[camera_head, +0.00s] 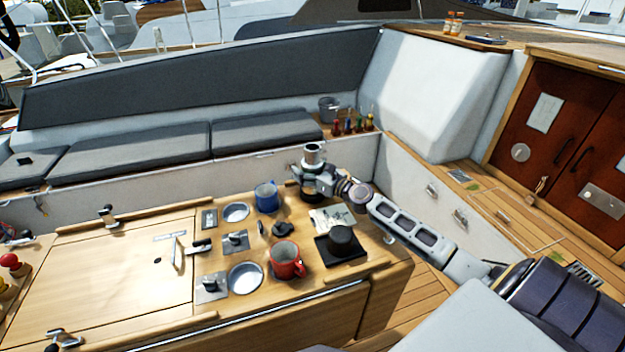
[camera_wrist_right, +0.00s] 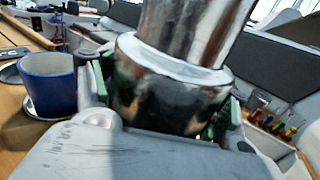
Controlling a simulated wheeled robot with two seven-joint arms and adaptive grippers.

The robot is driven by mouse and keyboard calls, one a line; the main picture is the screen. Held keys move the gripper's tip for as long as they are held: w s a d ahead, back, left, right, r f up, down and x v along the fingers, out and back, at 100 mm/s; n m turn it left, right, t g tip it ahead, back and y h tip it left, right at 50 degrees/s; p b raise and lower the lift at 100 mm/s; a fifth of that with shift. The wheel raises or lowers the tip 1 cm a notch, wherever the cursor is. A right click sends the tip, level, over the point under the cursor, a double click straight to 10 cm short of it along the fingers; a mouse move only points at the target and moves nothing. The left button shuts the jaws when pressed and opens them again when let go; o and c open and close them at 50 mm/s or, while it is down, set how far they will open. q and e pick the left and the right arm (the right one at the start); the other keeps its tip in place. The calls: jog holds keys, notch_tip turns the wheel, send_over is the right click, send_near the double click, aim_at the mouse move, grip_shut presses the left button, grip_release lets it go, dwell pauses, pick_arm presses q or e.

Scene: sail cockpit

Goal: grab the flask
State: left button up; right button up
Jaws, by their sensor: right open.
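The flask (camera_head: 313,154) is a shiny silver metal cylinder, upright at the far right corner of the wooden cockpit table. In the right wrist view the flask (camera_wrist_right: 185,75) fills the middle, close to the camera and cut off at the top. My right gripper (camera_head: 312,182) is at the flask's lower part. Its green-padded fingers show on both sides of the flask, with the jaws open around it. I cannot tell whether either finger touches it. The flask's base is hidden by the gripper. My left gripper is not in view.
A blue mug (camera_head: 266,197) stands left of the gripper, a red mug (camera_head: 286,262) nearer. A black round object (camera_head: 341,240) on a dark square lies beside my forearm. Metal dishes (camera_head: 245,277) and latches are further left. Cushioned benches (camera_head: 140,150) run behind the table.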

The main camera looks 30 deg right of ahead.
jog(key=shift+w+a, duration=0.1)
jog(key=shift+w, duration=0.25)
dwell(0.3)
jog(key=c, duration=1.2)
